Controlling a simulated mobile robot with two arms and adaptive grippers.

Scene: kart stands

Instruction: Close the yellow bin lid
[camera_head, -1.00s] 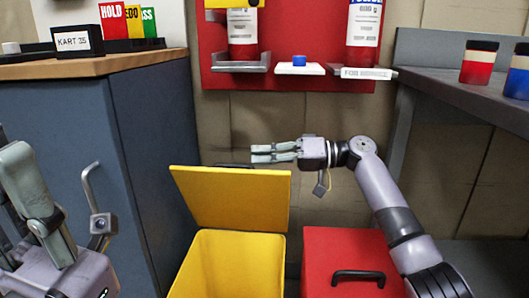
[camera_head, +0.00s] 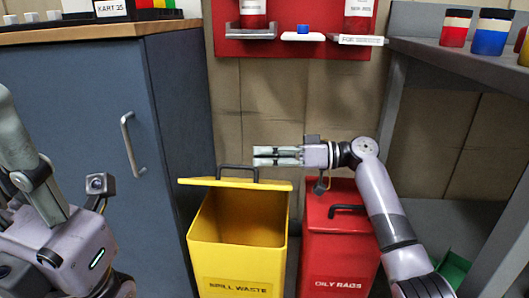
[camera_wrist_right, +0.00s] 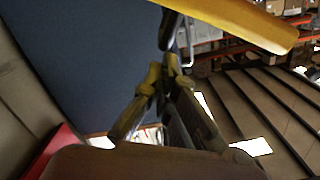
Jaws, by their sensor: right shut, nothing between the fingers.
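The yellow bin (camera_head: 237,262), labelled SPILL WASTE, stands between the blue cabinet and the red bin. Its yellow lid (camera_head: 225,183) is raised and seen nearly edge-on, with the bin's dark inside visible below it. A dark handle (camera_head: 236,168) shows above the lid. My right gripper (camera_head: 256,156) is shut and empty, pointing left just above the lid's edge, by the handle's right end; contact is unclear. In the right wrist view, its fingers (camera_wrist_right: 162,82) are below the lid (camera_wrist_right: 238,20). My left gripper (camera_head: 35,185) is at the left edge, away from the bin; its fingertips are unclear.
A red bin (camera_head: 338,255), labelled OILY RAGS, stands shut at the right, under my right forearm. The blue cabinet (camera_head: 95,120) borders the left. A grey counter (camera_head: 450,65) with jars is at the right. A red wall board (camera_head: 290,45) hangs behind.

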